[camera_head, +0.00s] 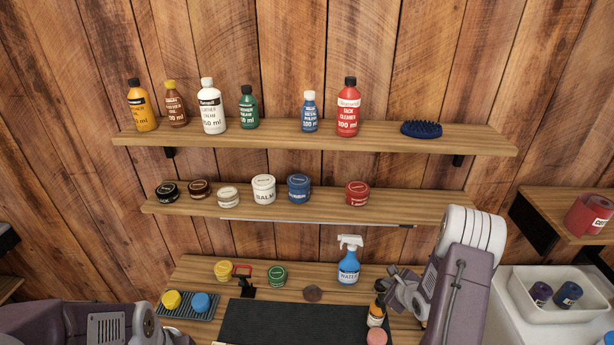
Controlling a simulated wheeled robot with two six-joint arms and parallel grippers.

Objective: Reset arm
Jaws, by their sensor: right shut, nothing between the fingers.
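My right arm comes up from the bottom right, and its gripper (386,294) is over the right part of the bench. I cannot tell whether the two touch. My left arm (85,325) shows only partly at the bottom left, and its gripper is out of view.
The bench (205,268) holds a dark mat (275,322), a blue spray bottle (348,262), tins and a grey tray (188,313). Bottles and a brush stand on the upper shelf (270,138), jars on the lower shelf (330,209). A white bin (555,314) is at right.

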